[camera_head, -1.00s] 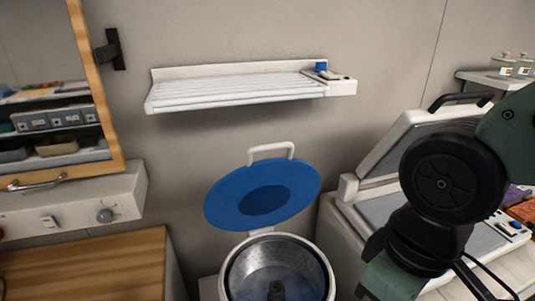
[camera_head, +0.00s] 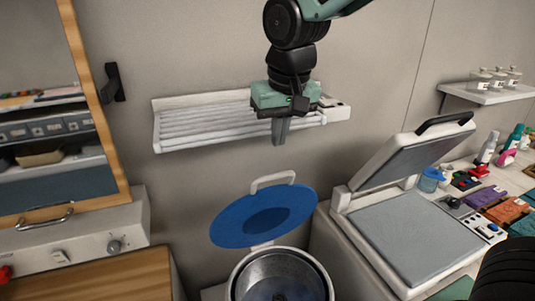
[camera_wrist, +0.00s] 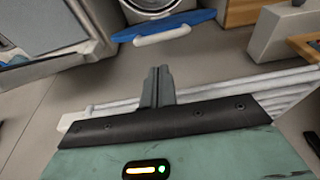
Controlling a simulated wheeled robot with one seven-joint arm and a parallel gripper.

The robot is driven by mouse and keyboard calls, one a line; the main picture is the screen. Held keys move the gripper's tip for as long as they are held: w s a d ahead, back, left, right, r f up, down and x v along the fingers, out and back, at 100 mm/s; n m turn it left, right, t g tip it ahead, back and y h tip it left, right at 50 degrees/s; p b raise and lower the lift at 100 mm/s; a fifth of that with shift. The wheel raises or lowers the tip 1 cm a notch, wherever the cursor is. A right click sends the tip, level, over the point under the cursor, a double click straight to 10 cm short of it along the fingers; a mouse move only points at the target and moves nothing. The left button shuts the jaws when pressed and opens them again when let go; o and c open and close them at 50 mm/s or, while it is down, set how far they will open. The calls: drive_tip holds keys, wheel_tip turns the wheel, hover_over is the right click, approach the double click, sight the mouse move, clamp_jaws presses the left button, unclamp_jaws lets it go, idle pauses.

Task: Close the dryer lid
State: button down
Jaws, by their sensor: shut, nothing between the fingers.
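The dryer lid (camera_head: 236,224) is a blue disc with a darker centre and a white handle (camera_head: 272,181) on its far edge. It stands open, tilted up behind the round metal dryer drum (camera_head: 275,274). In the wrist view the lid (camera_wrist: 178,22) shows edge-on at the top, with its handle (camera_wrist: 162,36) in front and the drum (camera_wrist: 150,5) beyond. My gripper (camera_head: 281,138) is shut and empty, pointing down above the lid and apart from it, in front of the wall rack. Its closed fingers also show in the wrist view (camera_wrist: 158,76).
A white slatted rack (camera_head: 200,130) is on the wall beside my gripper. A press with a raised top (camera_head: 410,160) stands right of the dryer. A wooden-topped cabinet (camera_head: 100,280) stands at left. Bottles and coloured pieces lie at far right.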

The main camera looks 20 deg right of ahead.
drive_tip(key=p, duration=0.2)
hover_over(275, 185)
drive_tip(key=x, duration=0.2)
drive_tip(key=s+x, duration=0.1)
drive_tip(key=x, duration=0.3)
drive_tip(key=shift+s+f, duration=0.3)
drive_tip(key=shift+f, duration=0.4)
